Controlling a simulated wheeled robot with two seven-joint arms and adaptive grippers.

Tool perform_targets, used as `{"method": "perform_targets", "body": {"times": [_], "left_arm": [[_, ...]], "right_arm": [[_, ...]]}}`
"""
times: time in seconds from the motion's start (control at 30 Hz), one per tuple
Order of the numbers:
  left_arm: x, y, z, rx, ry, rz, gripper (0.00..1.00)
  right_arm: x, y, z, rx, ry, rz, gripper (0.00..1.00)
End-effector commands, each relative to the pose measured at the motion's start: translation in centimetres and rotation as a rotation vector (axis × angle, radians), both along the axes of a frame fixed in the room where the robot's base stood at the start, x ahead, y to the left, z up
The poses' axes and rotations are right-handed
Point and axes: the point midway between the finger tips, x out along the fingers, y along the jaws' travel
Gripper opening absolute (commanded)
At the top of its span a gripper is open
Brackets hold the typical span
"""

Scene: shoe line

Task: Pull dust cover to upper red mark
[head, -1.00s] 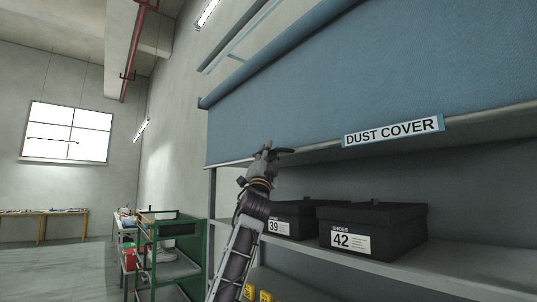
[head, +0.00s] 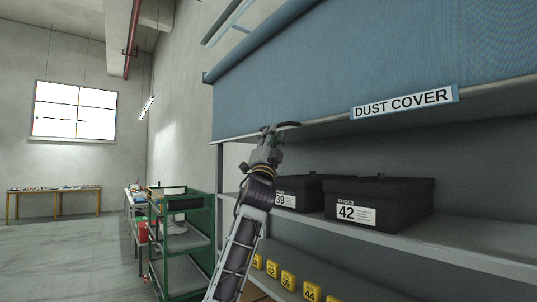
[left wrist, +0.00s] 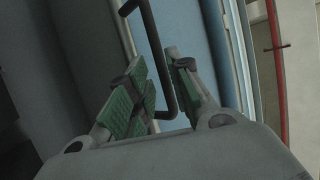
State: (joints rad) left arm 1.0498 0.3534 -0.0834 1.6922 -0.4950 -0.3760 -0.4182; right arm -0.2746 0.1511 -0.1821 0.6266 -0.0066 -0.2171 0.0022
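The blue dust cover (head: 300,70) hangs over the upper part of the shelf, its label (head: 405,102) reading "DUST COVER" at the lower edge. A dark bent handle (head: 287,125) shows at that edge, left of the label. My left gripper (head: 270,130) is up at the handle. In the left wrist view the black handle (left wrist: 155,45) passes between the green-padded fingers of the left gripper (left wrist: 163,90). The fingers stand apart, with a gap beside the handle; whether a pad touches it is unclear. No red mark on the shelf shows. My right gripper is out of view.
Black shoe boxes, one marked 42 (head: 400,205), stand on the shelf (head: 430,245) below the cover. Yellow number tags (head: 288,280) line a lower level. A green cart (head: 185,240) stands left of the shelf. Open floor (head: 70,260) lies further left.

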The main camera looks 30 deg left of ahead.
Motion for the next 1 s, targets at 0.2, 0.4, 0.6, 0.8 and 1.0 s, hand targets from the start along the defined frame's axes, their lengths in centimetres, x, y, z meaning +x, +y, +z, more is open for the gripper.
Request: {"method": "perform_targets", "body": {"times": [0.2,0.4,0.6,0.8,1.0], "left_arm": [[-1.2,-0.3,-1.5,0.000,0.000,0.000,0.21],[-2.2,-0.6,-2.8,0.000,0.000,0.000,0.21],[-3.2,-0.9,-4.2,0.000,0.002,-0.001,0.21],[-4.1,-1.0,-5.1,0.000,0.000,0.000,0.21],[-4.4,-1.1,-5.5,0.000,0.000,0.000,0.21]], "right_arm": [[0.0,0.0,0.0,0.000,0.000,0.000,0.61],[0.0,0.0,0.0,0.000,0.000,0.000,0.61],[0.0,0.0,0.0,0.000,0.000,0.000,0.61],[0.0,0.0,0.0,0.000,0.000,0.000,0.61],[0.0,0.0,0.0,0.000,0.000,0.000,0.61]]}}
